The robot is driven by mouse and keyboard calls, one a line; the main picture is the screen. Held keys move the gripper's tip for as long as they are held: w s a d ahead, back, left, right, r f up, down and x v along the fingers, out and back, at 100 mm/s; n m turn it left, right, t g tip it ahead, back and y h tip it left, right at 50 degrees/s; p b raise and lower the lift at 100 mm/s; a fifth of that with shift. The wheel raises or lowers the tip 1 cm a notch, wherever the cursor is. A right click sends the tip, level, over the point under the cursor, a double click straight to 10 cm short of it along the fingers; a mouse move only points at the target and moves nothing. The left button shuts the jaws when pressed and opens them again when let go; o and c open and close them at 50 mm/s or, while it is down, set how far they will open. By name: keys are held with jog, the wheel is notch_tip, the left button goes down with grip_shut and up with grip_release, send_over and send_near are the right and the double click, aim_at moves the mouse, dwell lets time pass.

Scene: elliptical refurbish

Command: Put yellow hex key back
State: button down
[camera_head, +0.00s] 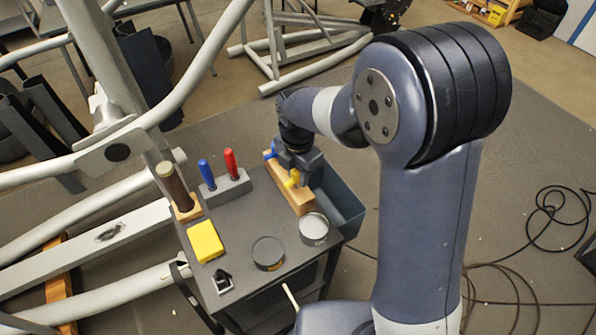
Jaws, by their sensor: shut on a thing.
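My gripper (297,173) is at the top middle of the small grey cart, above a long wooden block (302,201). It is shut on the yellow hex key (291,180), of which only a small yellow part shows. The yellow part overlaps the block in the picture; I cannot tell whether it is in the block or just above it. A small blue handle (269,154) shows at the block's far end, partly behind my gripper.
The cart top (235,238) also carries a grey holder with blue (206,173) and red (230,163) handles, a yellow box (205,241), two round tins (268,253) (314,228) and a dark cylinder on a wooden base (175,188). A bin (340,205) hangs at the right. Tubular frames stand left.

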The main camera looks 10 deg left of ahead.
jog(key=shift+f, duration=0.35)
jog(key=c, duration=1)
grip_release()
jog(key=shift+c, duration=0.2)
jog(key=shift+r, duration=0.1)
notch_tip(320, 180, up, 11)
jog(key=shift+f, duration=0.15)
jog(key=shift+f, duration=0.1)
